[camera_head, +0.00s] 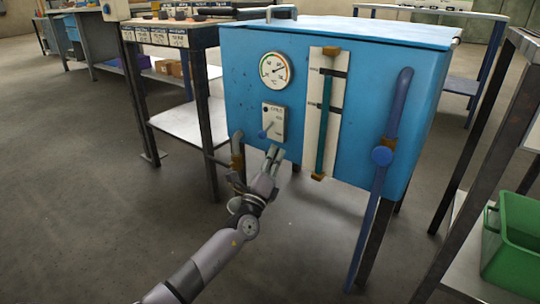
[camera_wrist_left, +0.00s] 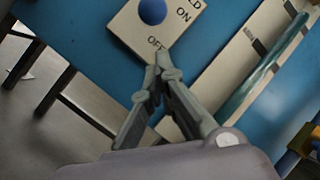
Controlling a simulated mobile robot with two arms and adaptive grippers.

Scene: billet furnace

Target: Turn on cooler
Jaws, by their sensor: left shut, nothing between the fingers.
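The cooler is a blue box (camera_head: 375,120) on legs, with a round gauge (camera_head: 275,71) on its front. In the left wrist view, the panel (camera_wrist_left: 128,28) reads ON and OFF beside a round blue knob (camera_wrist_left: 152,11). My left gripper (camera_head: 272,155) is shut and empty just below the panel. Its fingertips (camera_wrist_left: 158,65) appear near the OFF label; contact cannot be told. My right gripper is out of view.
A small pipe (camera_head: 237,150) is close left of my gripper. A table (camera_head: 193,120) stands left, a green crate (camera_head: 512,240) right. The floor in front is clear.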

